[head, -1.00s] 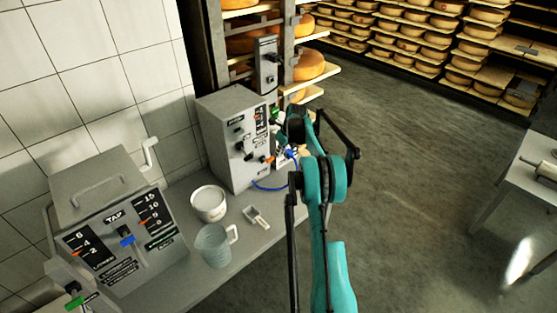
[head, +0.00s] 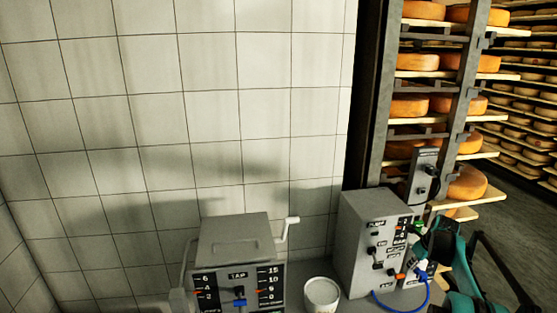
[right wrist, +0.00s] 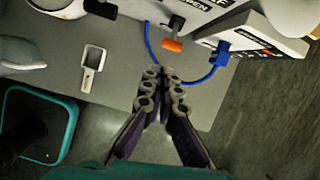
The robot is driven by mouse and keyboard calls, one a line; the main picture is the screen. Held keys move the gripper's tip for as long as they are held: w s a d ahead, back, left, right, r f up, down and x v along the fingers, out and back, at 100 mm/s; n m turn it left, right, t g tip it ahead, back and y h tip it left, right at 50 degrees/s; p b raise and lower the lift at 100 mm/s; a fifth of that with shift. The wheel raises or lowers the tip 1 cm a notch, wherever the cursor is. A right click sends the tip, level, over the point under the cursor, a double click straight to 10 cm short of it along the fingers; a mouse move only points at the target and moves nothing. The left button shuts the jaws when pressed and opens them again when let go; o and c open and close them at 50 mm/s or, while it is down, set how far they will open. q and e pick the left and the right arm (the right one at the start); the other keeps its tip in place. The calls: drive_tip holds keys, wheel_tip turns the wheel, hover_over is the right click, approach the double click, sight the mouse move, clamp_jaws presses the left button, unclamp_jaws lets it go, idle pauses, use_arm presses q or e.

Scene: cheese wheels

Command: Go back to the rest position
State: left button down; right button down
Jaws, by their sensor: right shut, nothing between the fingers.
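My right gripper (right wrist: 162,80) shows in the right wrist view with its fingers together and nothing between them. It is above the grey worktop (right wrist: 120,108), close to a blue cable (right wrist: 151,42) and an orange-tipped lever (right wrist: 173,45). My left gripper is not in view.
A grey box marked TAP (head: 235,238) and a white tub (head: 321,292) stand at the bottom of the head view. A small scoop (right wrist: 93,62) lies on the worktop. A shelf post (head: 465,80) and cheese wheels (head: 417,62) rise behind. Open floor (head: 512,235) lies right.

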drive_tip(key=s+a+r+n, duration=0.5)
drive_tip(key=a+n, duration=0.1)
drive_tip(key=a, duration=0.2)
drive_tip(key=s+a+r+n+t+b, duration=0.1)
drive_tip(key=s+a+r+n, duration=0.4)
drive_tip(key=a, duration=0.3)
drive_tip(key=s+a+r+n, duration=0.4)
drive_tip(key=a+r+n, duration=0.15)
drive_tip(key=a, duration=0.35)
drive_tip(key=s+a+f+n, duration=0.2)
drive_tip(key=s+a+n, duration=0.2)
drive_tip(key=s, duration=0.3)
drive_tip(key=s+a+f+n+t, duration=0.1)
drive_tip(key=s+a+f+n, duration=0.2)
drive_tip(key=s+n, duration=0.4)
drive_tip(key=s+a+f+n+t, duration=0.1)
drive_tip(key=s+a+f+n, duration=0.2)
drive_tip(key=s+a+n, duration=0.2)
drive_tip(key=s+n, duration=0.1)
drive_tip(key=s, duration=0.2)
drive_tip(key=shift+f+b, duration=0.2)
drive_tip(key=shift+b, duration=0.2)
